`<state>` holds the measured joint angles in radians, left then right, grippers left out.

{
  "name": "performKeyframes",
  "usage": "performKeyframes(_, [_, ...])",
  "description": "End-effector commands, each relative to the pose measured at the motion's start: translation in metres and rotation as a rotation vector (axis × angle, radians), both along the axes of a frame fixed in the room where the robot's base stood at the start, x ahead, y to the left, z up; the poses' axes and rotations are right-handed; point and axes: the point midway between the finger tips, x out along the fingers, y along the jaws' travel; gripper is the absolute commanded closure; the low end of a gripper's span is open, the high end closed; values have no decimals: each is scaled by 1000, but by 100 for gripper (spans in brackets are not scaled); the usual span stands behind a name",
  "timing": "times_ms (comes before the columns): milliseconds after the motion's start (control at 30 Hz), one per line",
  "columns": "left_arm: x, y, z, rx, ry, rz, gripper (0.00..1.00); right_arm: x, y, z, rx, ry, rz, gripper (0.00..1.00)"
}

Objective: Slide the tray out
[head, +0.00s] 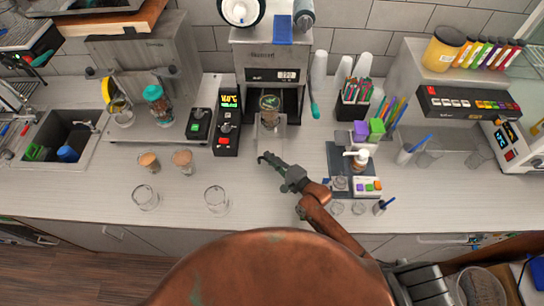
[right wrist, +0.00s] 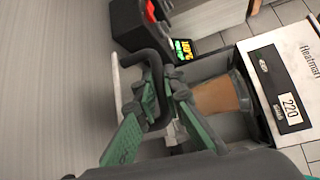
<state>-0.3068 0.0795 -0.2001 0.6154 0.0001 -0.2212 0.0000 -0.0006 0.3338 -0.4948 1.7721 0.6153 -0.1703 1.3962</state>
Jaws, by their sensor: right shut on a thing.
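The cup sealer (head: 271,75) stands at the back middle of the counter, its lit display reading 220 in the right wrist view (right wrist: 290,107). A cup with brown contents (head: 270,103) sits in its opening; it also shows in the right wrist view (right wrist: 215,96). The pale tray (head: 262,142) sticks out toward the front below the cup. My right gripper (head: 264,160) is at the tray's front. In the right wrist view its green-padded fingers (right wrist: 158,108) are shut on the dark curved tray handle (right wrist: 143,57). My left gripper is not in view.
A black control box with a lit display (head: 227,120) stands just left of the sealer. Two empty glasses (head: 216,200) (head: 145,197) stand at front left. The counter directly before the sealer is clear apart from my arm.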

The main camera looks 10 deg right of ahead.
Motion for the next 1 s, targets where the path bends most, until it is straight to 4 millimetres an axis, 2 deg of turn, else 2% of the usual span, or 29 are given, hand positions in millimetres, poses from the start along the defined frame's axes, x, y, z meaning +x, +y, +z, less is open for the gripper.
performKeyframes(67, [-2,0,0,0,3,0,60,0,1,0,0,1,1,100])
performKeyframes(100, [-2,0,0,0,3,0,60,0,1,0,0,1,1,90])
performKeyframes(333, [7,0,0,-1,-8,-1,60,0,0,0,0,0,0,74])
performKeyframes(533, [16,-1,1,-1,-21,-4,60,0,0,0,0,0,0,73])
performKeyframes(700, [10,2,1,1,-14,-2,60,-5,-4,0,-1,1,-1,73])
performKeyframes(867, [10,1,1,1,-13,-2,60,-25,-17,3,-2,1,-2,73])
performKeyframes(1000, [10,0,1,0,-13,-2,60,-50,-34,6,-2,3,-1,73])
